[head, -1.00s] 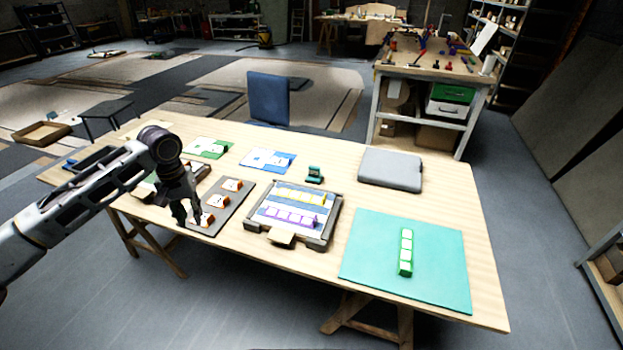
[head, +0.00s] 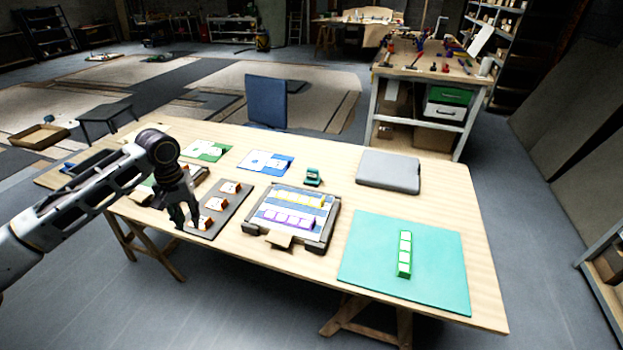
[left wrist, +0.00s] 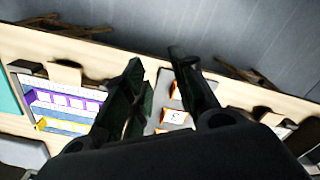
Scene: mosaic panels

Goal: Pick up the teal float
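The teal float (head: 313,176) is a small dark-teal block-like tool with a raised handle. My left gripper (head: 187,217) is over the table's near left part, beside the dark tray with orange-sided tiles, well to the left of the float. In the left wrist view its two fingers (left wrist: 157,62) are apart with nothing held between them. I cannot make out the float in that view. My right gripper is not in view.
The framed panel (head: 325,231) with yellow and purple tiles lies mid-table. The dark tray (head: 231,211) is left of it. A teal mat (head: 437,272) with a green tile row lies right. The grey case (head: 389,171) and blue-white sheet (head: 279,166) lie near the float.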

